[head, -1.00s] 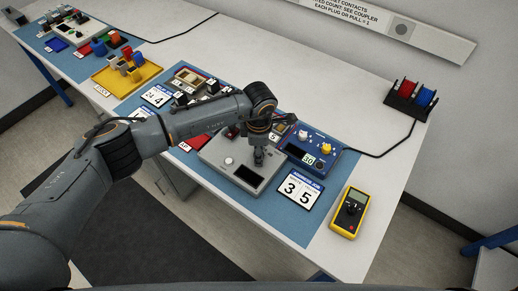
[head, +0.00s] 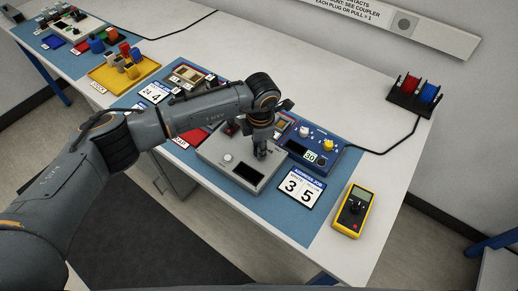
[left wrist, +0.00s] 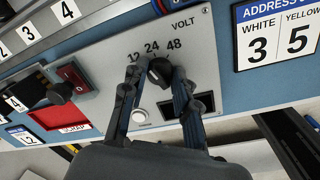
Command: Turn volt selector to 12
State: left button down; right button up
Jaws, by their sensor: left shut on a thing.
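The volt selector is a black knob (left wrist: 160,73) on a light grey panel (left wrist: 203,38), with 12, 24 and 48 printed around it and VOLT above. In the left wrist view my left gripper (left wrist: 158,85) has one finger on each side of the knob and is shut on it. The knob's tip seems to lean toward 24, but its exact mark is hard to tell. In the head view the left gripper (head: 261,154) reaches down onto the grey panel (head: 218,165) and hides the knob. My right gripper is not in view.
A round white button (left wrist: 140,115) lies below the knob. A red tray marked SCRAP (left wrist: 72,115) is at the left. In the head view a blue unit (head: 318,148) stands close right of the gripper, and a yellow meter (head: 353,211) lies farther right.

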pick_arm(q)
jog(key=n+b, duration=0.2)
jog(key=n, duration=0.1)
jog(key=shift+f+n, duration=0.1)
jog(key=shift+n, duration=0.2)
jog(key=shift+n+b, duration=0.45)
jog(key=shift+n, duration=0.15)
jog(key=c, duration=1)
grip_release()
